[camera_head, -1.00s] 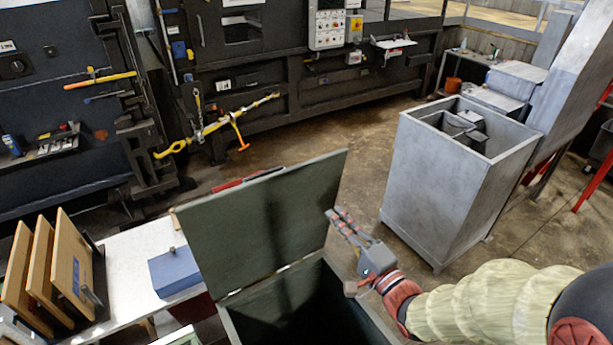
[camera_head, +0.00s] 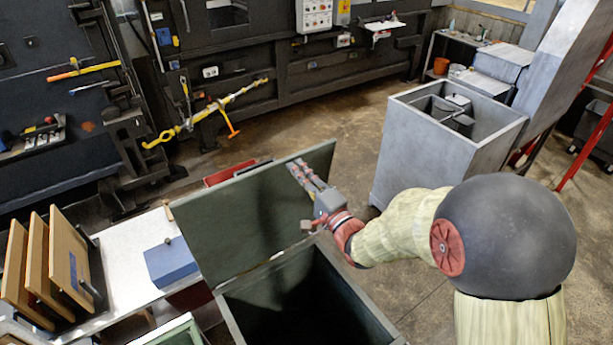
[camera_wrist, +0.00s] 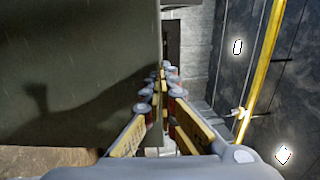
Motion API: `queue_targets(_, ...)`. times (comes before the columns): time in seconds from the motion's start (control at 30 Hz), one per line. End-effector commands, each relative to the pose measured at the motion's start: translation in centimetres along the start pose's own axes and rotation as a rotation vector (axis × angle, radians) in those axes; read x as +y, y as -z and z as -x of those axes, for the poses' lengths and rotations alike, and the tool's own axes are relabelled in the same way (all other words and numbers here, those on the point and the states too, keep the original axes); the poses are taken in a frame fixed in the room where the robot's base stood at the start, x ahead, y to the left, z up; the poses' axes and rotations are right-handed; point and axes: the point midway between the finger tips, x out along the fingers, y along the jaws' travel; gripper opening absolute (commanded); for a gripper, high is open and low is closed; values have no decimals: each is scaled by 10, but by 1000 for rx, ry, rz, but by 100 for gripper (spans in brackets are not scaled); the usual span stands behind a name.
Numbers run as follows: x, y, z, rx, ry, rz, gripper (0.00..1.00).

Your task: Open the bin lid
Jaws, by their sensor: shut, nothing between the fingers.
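The bin's dark green lid (camera_head: 235,225) stands raised, hinged along the left side of the bin. The open bin (camera_head: 365,295) is below it, with a dark interior. My gripper (camera_head: 297,168) is shut and empty. In the head view it overlaps the lid's right part, with the fingers pointing up and left; I cannot tell whether they touch it. In the wrist view the lid (camera_wrist: 75,70) fills the left side, and the shut fingers (camera_wrist: 163,75) run close beside its edge.
A grey open-topped metal container (camera_head: 425,155) stands to the right. A white table (camera_head: 135,250) with a blue box (camera_head: 170,262) and wooden boards (camera_head: 62,265) is on the left. Dark machinery (camera_head: 270,85) lines the back. Bare floor (camera_head: 340,130) lies between.

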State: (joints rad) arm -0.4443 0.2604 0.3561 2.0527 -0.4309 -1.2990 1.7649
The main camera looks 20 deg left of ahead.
Motion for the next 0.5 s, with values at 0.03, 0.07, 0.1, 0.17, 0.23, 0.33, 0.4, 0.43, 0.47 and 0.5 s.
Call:
queue_targets(0.03,-1,0,-4,-1,1,0,0)
queue_targets(0.07,-1,0,-5,-1,1,0,0)
queue_targets(0.1,0,0,-7,0,0,0,0)
queue_targets(0.17,0,0,-8,0,0,0,0)
queue_targets(0.23,1,0,-9,0,-1,0,0)
queue_targets(0.33,1,0,-8,0,-1,0,0)
queue_targets(0.4,1,0,-8,0,0,0,0)
queue_targets(0.43,1,0,-8,0,0,0,0)
queue_targets(0.47,0,0,-8,0,0,0,0)
queue_targets(0.5,0,0,-9,0,-1,0,0)
